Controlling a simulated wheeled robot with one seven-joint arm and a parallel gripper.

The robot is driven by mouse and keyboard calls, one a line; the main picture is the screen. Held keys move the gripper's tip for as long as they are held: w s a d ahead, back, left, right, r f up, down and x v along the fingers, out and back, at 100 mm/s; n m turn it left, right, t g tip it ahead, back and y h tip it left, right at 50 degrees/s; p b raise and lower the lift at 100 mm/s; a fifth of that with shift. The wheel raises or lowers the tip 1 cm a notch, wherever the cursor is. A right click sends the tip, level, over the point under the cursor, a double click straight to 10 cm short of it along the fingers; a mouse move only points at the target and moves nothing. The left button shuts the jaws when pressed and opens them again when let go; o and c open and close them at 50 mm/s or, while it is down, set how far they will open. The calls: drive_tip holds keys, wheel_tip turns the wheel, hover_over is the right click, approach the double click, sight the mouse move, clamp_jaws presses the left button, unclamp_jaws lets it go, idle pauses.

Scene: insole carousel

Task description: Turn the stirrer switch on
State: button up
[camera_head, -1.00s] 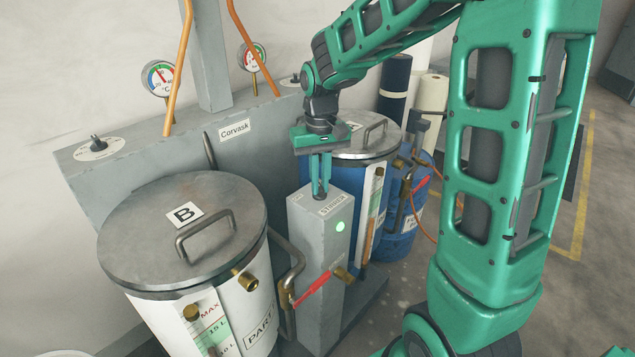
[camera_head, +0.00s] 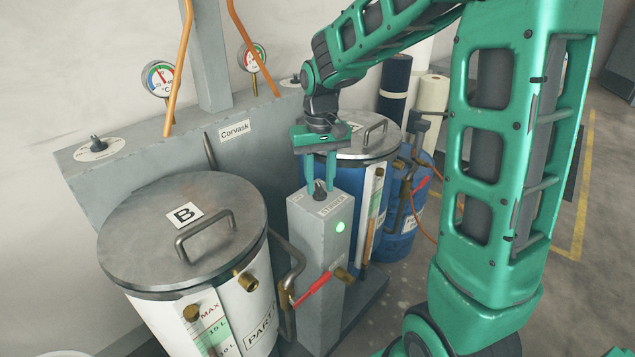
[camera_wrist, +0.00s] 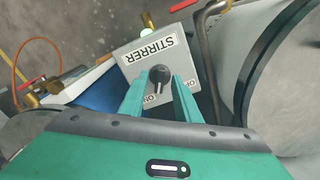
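The stirrer switch is a dark knob (camera_head: 319,188) on top of a grey post (camera_head: 318,235) labelled STIRRER. A round green light (camera_head: 340,226) glows on the post's front. In the wrist view the knob (camera_wrist: 158,74) has a lever pointing toward the label edge nearest my gripper, where two partly hidden markings show. My gripper (camera_head: 320,182) points straight down over the post. Its two fingers, also in the wrist view (camera_wrist: 160,92), stand apart on either side of the knob, with gaps visible. I cannot tell whether the fingertips touch the post top.
A lidded drum B (camera_head: 180,230) stands left of the post, and a blue drum (camera_head: 318,168) stands behind it. A red-handled valve (camera_head: 312,288) sticks out low beside the post. A grey cabinet labelled Corvask (camera_head: 150,155) runs behind.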

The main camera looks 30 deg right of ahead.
sight(320, 187)
wheel_tip(320, 187, up, 10)
drive_tip(key=shift+r, duration=0.25)
idle(0.6)
